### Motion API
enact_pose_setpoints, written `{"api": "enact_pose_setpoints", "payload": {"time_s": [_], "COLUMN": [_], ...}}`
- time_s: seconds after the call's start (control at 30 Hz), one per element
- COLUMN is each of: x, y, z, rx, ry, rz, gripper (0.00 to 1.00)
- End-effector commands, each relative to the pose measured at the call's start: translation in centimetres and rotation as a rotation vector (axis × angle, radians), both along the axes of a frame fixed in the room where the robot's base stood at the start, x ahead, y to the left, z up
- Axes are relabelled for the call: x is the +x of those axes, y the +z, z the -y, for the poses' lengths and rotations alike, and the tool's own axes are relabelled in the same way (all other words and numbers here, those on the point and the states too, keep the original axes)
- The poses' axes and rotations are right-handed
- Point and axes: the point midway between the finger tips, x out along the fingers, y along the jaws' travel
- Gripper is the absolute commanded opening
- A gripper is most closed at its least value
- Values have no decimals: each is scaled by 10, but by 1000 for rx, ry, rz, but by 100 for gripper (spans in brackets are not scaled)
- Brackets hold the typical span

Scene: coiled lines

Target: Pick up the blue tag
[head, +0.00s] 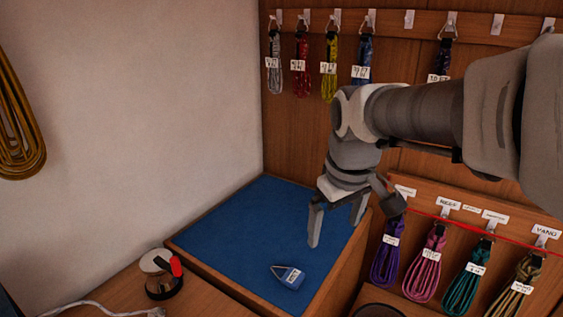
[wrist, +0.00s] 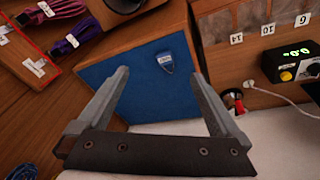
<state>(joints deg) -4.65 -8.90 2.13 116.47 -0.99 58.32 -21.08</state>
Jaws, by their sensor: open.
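The blue tag (head: 288,276) lies flat on a blue mat (head: 225,230) inside a wooden-edged surface, near its front edge. It has a pale label and a pointed grey end. In the wrist view the tag (wrist: 166,61) shows beyond the fingertips, between the lines of the two fingers. My gripper (head: 336,233) is open and empty, above the mat and behind the tag in the head view. In the wrist view the two fingers of my gripper (wrist: 158,75) are wide apart. Nothing covers the tag.
Coiled lines hang on hooks on the back panel (head: 330,62) and on a lower rack (head: 436,262) at the right. A round jar with a red part (head: 163,277) and a pale cable (head: 95,306) are at the front left. A device with a green display (wrist: 293,63) shows in the wrist view.

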Motion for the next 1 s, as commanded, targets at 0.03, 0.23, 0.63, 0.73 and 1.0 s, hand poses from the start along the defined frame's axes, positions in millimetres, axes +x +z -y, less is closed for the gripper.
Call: {"api": "enact_pose_setpoints", "payload": {"time_s": [0.03, 0.23, 0.63, 0.73, 1.0], "x": [14, 62, 125, 130, 130], "y": [-7, -33, -96, -103, -146], "z": [-6, -28, -65, -69, -70], "rx": [-10, -41, -68, -68, -68], "ry": [39, 205, 457, 482, 491], "rz": [-25, -105, -226, -237, -245], "gripper": [100, 100, 100, 100, 100]}}
